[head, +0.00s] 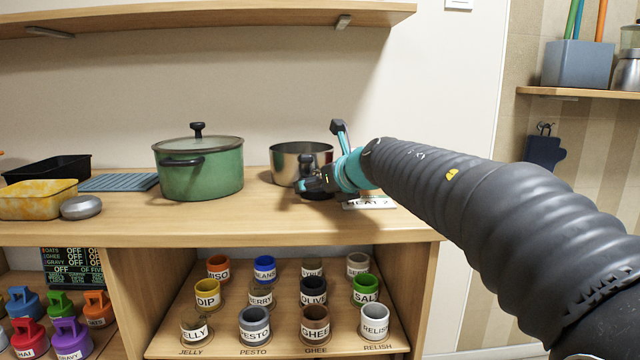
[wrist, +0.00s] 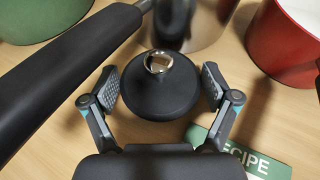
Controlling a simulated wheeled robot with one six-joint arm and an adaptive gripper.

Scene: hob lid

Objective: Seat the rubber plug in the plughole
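A black round rubber plug (wrist: 160,95) with a metal ring on top lies on the wooden counter in the wrist view. My gripper (wrist: 161,88) is open around it, one finger pad on each side, with a small gap showing on both sides. In the head view my gripper (head: 312,185) is low over the counter in front of the steel pot, and a dark part of the plug (head: 318,194) shows under it. I see no plughole in either view.
A steel pot (head: 290,160) stands just behind the gripper, with a green lidded pot (head: 200,170) to its left. In the wrist view a red pot (wrist: 292,40) stands at upper right and a green RECIPE card (wrist: 235,155) lies near the right finger. Labelled jars fill the shelf below.

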